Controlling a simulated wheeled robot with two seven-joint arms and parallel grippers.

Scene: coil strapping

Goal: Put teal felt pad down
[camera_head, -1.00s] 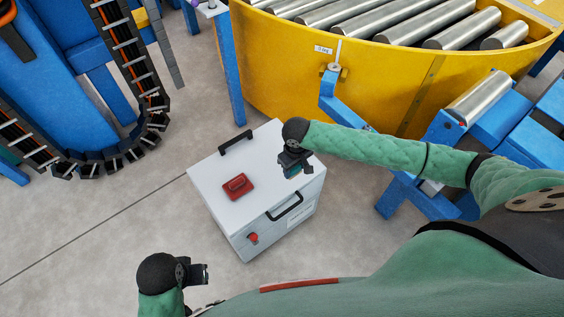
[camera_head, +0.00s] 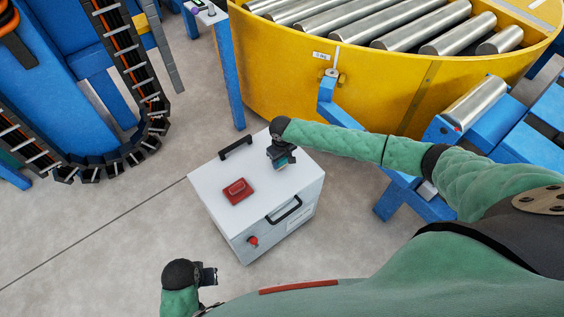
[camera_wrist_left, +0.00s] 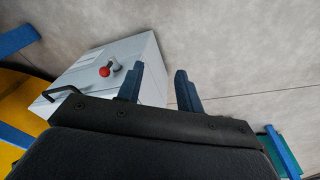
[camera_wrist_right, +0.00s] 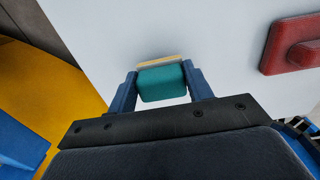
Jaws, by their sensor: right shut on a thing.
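The teal felt pad (camera_wrist_right: 162,83) is a small teal block with a pale tan and grey layer along its far side. My right gripper (camera_wrist_right: 162,88) is shut on it, one finger on each side. In the head view my right gripper (camera_head: 282,160) is over the white box's top, near its right edge, with a bit of the teal pad (camera_head: 284,164) showing. I cannot tell whether the pad touches the top. My left gripper (camera_wrist_left: 160,84) is open and empty; in the head view it (camera_head: 212,276) is low, in front of the box.
The white box (camera_head: 213,178) carries a red block (camera_head: 237,191), two black handles and a red button (camera_head: 252,242) on its front. A yellow roller turntable (camera_head: 290,65) stands behind it, blue frames at right. The box top's left part is clear.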

